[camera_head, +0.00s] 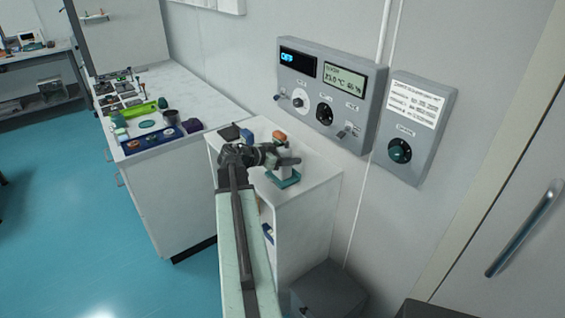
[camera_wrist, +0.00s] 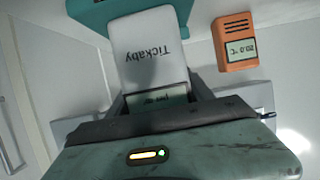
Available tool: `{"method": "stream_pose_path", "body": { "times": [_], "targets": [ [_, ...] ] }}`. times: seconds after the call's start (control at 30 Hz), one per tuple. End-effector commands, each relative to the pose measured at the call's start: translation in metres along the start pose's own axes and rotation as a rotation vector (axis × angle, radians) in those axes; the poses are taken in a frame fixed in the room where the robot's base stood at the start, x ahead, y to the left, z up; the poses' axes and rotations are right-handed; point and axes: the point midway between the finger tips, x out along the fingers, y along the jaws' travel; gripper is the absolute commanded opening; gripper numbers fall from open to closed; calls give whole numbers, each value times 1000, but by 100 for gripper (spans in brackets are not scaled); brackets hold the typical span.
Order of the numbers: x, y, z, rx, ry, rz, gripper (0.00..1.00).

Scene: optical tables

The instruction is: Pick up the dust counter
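The dust counter, a pale upright device lettered "Tickaby" with a small greenish display, shows in the wrist view (camera_wrist: 150,50) upside down. In the head view its pale body (camera_head: 284,172) stands on a teal base on the white cabinet, partly hidden by my gripper (camera_head: 279,158). In the wrist view the fingers of my gripper (camera_wrist: 158,100) lie on either side of the counter's display end. They look close to its sides, but I cannot tell whether they touch it. The lower part of the display is hidden by the gripper body.
An orange thermometer (camera_wrist: 237,42) stands beside the counter; it shows in the head view (camera_head: 279,136) behind my gripper. A blue item (camera_head: 247,134) and a dark item (camera_head: 229,132) are on the same cabinet top (camera_head: 320,176). A wall control panel (camera_head: 325,95) hangs close to the right.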

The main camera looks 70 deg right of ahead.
Motion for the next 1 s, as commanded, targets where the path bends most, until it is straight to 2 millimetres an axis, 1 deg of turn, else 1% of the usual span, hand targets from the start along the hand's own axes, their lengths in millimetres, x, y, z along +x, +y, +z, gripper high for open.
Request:
{"method": "stream_pose_path", "body": {
  "times": [0.03,0.13,0.17,0.4,0.53,0.67,0.83,0.9,1.0],
  "targets": [
    [0,0,0,0,0,0,30],
    [0,0,0,0,0,0,2],
    [0,0,0,0,0,0,0],
    [0,0,-1,0,1,1,0],
    [-3,0,-7,0,1,0,0],
    [-9,-1,-19,-1,1,-1,0],
    [-20,-2,-41,-2,1,-4,0],
    [-29,6,-29,-2,1,-3,0],
    [-44,13,-25,-1,1,-3,0]
  ]
}}
